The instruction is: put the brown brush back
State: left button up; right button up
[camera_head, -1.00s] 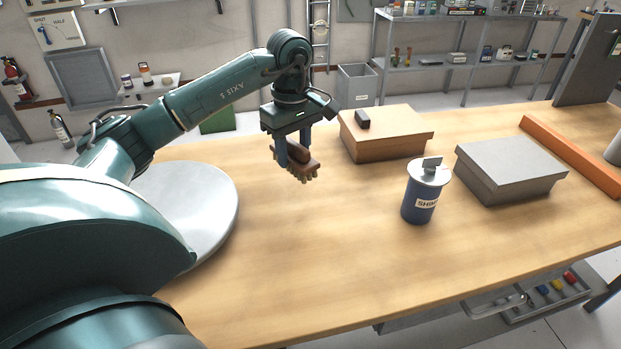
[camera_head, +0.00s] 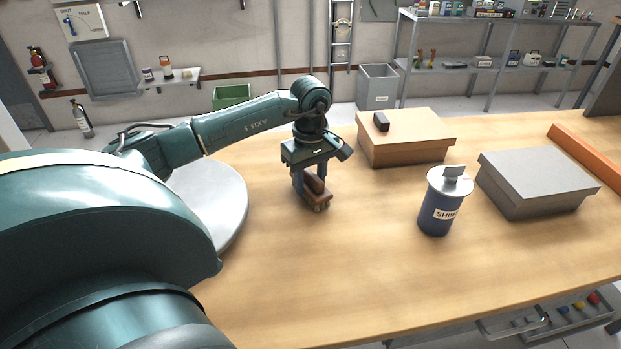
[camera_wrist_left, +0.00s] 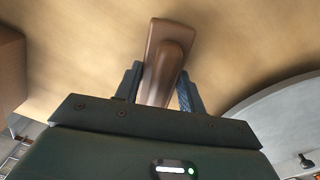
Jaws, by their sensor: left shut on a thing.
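The brown brush (camera_head: 318,197) is between the fingers of my left gripper (camera_head: 311,188), which is shut on it. In the head view the brush is low over the wooden workbench, left of the tan box; I cannot tell whether its bristles touch the top. In the left wrist view the brush's brown back and raised grip (camera_wrist_left: 168,62) stand between the two fingers of the left gripper (camera_wrist_left: 160,85), with bare wood behind. My right gripper is not in view.
The workbench (camera_head: 350,270) has free room in front of the brush. A tan box (camera_head: 410,150) with a dark block (camera_head: 381,121), a blue canister (camera_head: 438,215) and a grey box (camera_head: 530,190) stand to the right. A pale round disc (camera_head: 225,185) lies left.

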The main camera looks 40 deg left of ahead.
aim_at(310, 173)
pick_arm(q)
jog(key=shift+f, duration=0.25)
jog(key=o, duration=0.9)
jog(key=shift+o, duration=0.2)
notch_tip(310, 173, up, 12)
jog(key=shift+r, duration=0.25)
